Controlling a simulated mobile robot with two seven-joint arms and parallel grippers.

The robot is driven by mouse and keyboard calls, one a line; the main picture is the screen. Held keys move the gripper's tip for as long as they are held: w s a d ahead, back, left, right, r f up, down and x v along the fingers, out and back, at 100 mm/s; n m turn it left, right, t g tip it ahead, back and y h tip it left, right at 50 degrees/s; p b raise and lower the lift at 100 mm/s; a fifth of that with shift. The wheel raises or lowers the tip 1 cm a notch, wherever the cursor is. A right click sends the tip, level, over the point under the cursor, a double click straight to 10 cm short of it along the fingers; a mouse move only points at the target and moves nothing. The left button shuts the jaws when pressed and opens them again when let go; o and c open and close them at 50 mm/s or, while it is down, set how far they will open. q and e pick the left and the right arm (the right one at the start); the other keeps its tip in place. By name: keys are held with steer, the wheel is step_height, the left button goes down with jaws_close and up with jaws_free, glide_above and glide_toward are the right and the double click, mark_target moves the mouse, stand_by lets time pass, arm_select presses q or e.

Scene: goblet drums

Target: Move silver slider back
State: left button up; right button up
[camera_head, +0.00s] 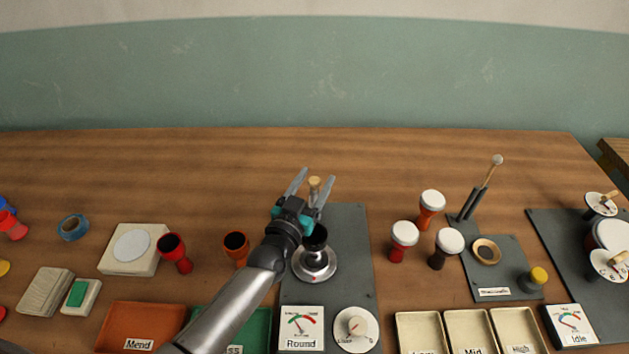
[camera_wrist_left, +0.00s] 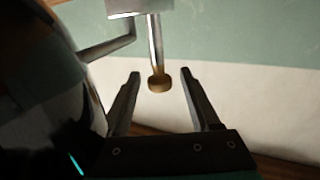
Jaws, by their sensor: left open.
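My left gripper (camera_head: 319,175) reaches in from the lower left over the grey plate (camera_head: 350,230) in the middle of the table. Its fingers are open. A small wooden knob (camera_head: 315,181) shows between them in the head view. In the left wrist view the knob (camera_wrist_left: 159,84) sits on the end of a silver rod (camera_wrist_left: 154,40), between the open fingers and apart from both. The rod joins a silver block (camera_wrist_left: 140,8) at the top edge, perhaps the slider. A silver round base (camera_head: 315,265) with a dark cup (camera_head: 315,237) stands below the gripper. My arm partly hides this device.
A dial marked Round (camera_head: 301,326) and a white knob (camera_head: 355,328) are at the plate's front. Small drums stand either side, including an orange one (camera_head: 236,245) and a red one (camera_head: 404,238). Trays line the front edge. The table behind the plate is clear.

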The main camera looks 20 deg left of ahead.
arm_select(q)
steer(key=shift+w, duration=0.1)
steer(key=shift+c, duration=0.2)
jaws_close()
stand_by(1.2)
